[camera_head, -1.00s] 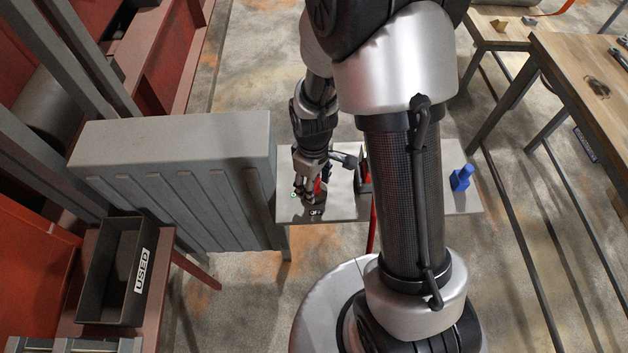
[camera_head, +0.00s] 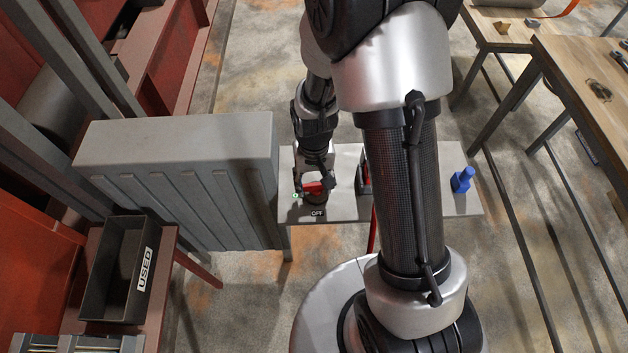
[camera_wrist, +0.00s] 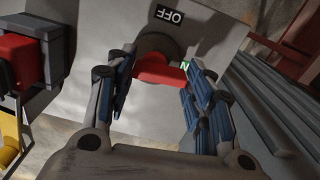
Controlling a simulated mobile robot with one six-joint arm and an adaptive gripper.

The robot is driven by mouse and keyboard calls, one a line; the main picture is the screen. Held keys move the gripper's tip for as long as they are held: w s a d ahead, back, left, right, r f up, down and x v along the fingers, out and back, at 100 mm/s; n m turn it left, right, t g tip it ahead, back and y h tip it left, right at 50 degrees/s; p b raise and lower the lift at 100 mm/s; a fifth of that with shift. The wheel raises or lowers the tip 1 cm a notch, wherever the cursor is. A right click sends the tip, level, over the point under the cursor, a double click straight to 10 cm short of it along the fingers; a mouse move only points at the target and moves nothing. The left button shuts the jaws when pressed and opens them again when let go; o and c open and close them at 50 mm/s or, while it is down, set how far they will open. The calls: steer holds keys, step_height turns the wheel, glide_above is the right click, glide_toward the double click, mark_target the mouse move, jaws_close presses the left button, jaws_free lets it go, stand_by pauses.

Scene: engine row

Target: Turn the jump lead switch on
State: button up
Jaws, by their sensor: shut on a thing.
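The jump lead switch has a round dark base (camera_wrist: 158,42) and a red handle (camera_wrist: 158,72), on a grey plate-like surface (camera_head: 345,205). The red handle also shows in the head view (camera_head: 314,187), lying crosswise with one end by the green mark. A black OFF label (camera_head: 317,212) is at the near side of the switch; it appears upside down in the wrist view (camera_wrist: 170,15). The green ON mark (camera_wrist: 186,65) is partly hidden by a finger. My gripper (camera_head: 315,189) is shut on the red handle, one finger at each end in the wrist view.
A grey ribbed cabinet (camera_head: 175,145) stands close on the left. A red and black block (camera_wrist: 25,62) is beside the switch, and a blue object (camera_head: 462,180) lies at the surface's right end. A USED bin (camera_head: 108,265) sits lower left.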

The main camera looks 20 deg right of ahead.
steer(key=shift+m, duration=0.6)
steer(key=o, duration=1.1)
steer(key=shift+c, duration=0.2)
step_height(320, 180, up, 12)
stand_by(0.3)
step_height(320, 180, up, 12)
steer(key=n+t, duration=0.2)
glide_above(314, 184)
steer(key=s, duration=0.7)
steer(key=s+d+r+n+t, duration=0.1)
steer(key=s+r, duration=0.3)
steer(key=s, duration=0.5)
steer(key=shift+r+t, duration=0.25)
steer(key=shift+t, duration=0.55)
